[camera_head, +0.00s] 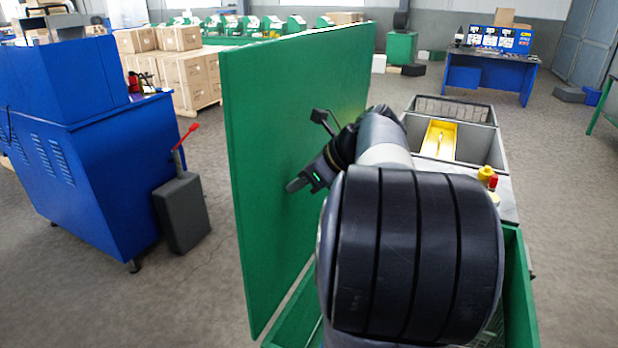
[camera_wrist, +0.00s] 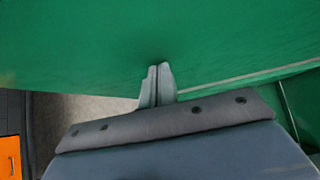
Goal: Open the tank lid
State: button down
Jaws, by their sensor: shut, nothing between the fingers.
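The tank lid (camera_head: 270,150) is a large flat green panel. In the head view it stands up nearly vertical along the left side of the green tank (camera_head: 519,290), whose opening shows below my arm. My gripper (camera_head: 290,187) is shut and empty, its tips at the lid's inner face; whether they touch it I cannot tell. In the wrist view the closed fingers (camera_wrist: 157,80) point at the green lid (camera_wrist: 80,45), which fills the upper part of the picture. My arm hides much of the tank's inside.
A blue cabinet (camera_head: 75,150) and a dark grey box with a red handle (camera_head: 183,212) stand left of the lid. Grey bins (camera_head: 478,138) with a yellow tray (camera_head: 439,140) lie beyond the tank. Boxes on pallets (camera_head: 190,80) stand behind. Floor at right is clear.

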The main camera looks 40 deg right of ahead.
jog(key=w+a+p, duration=0.3)
jog(key=w+p, duration=0.1)
jog(key=w, duration=0.2)
jog(key=shift+w+a+r+g, duration=0.15)
jog(key=shift+w+a+g, duration=0.05)
jog(key=shift+w+g, duration=0.1)
jog(key=shift+s, duration=0.1)
